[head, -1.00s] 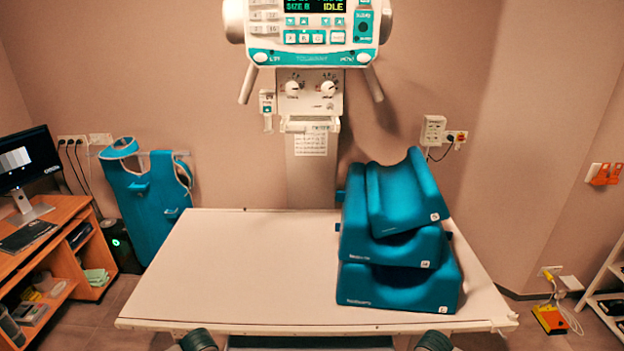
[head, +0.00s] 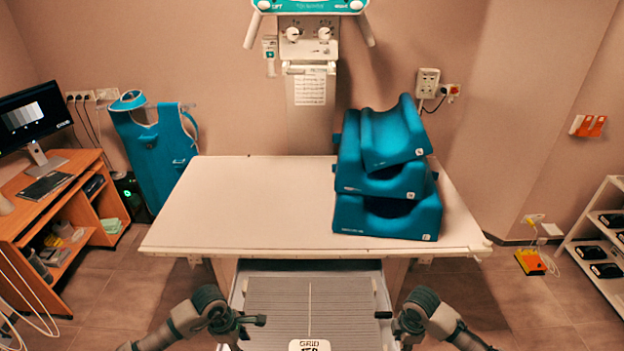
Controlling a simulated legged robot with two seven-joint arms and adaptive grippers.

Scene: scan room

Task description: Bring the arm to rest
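My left arm comes in from the lower left, and its gripper (head: 252,322) points inward over the left side of a grey lined panel. My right arm comes in from the lower right, and its gripper (head: 388,318) points inward over the panel's right side. Both grippers are in front of and below the table edge, apart from each other. I see nothing held in either.
The pale table (head: 240,195) bears stacked teal cushions (head: 385,215) on its right; its left is bare. The grey panel (head: 310,300) sits below its front edge. A desk (head: 55,200) stands left, a shelf (head: 590,230) right, and a yellow-orange pedal (head: 532,262) lies on the floor.

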